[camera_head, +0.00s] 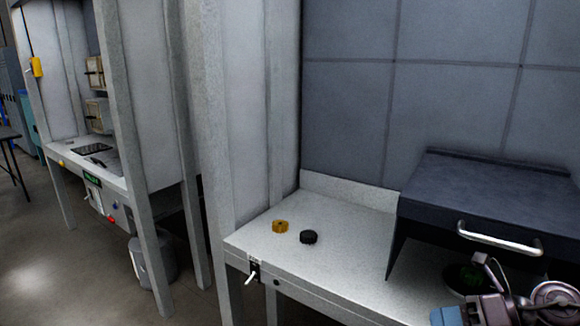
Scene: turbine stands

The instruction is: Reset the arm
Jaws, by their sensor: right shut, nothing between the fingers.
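My right arm comes in at the bottom right corner of the head view, partly cut off by the frame edge. Its right gripper (490,264) is shut and empty, in front of the dark box's opening and over the worktop (345,265). My left gripper is not in view.
A yellow round piece (280,226) and a black round piece (308,237) lie on the worktop, well left of the gripper. A dark box (485,200) with a metal handle (500,238) stands at the right. A lever switch (253,272) is on the front edge. Another stand is at the left.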

